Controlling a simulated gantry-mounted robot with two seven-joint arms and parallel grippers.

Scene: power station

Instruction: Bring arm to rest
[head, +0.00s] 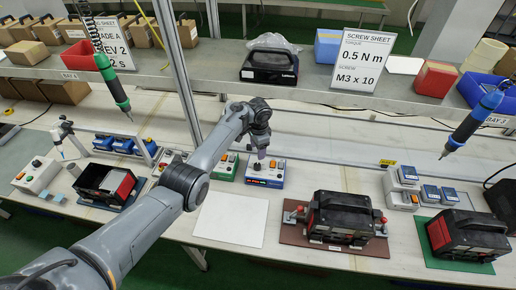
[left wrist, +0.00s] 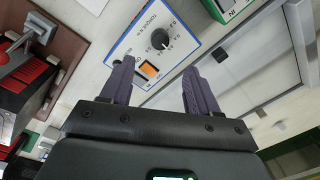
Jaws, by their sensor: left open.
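My left gripper (head: 261,154) shows in the head view at the end of the grey arm that comes in from the lower left. It points down over the bench, just above a blue-framed control box (head: 265,173). In the left wrist view my left gripper (left wrist: 160,88) has its two dark fingers apart with nothing between them. Beyond the fingers is the same box (left wrist: 175,32) with a black torque knob and an orange switch. I cannot tell the height of the fingertips above the box. My right gripper is in neither view.
A white sheet (head: 231,220) lies on the bench. Black power stations stand on a brown fixture (head: 310,257) and a green mat (head: 440,262). A green screwdriver (head: 117,91) and a blue one (head: 473,123) hang above. A shelf (head: 200,80) with bins runs behind.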

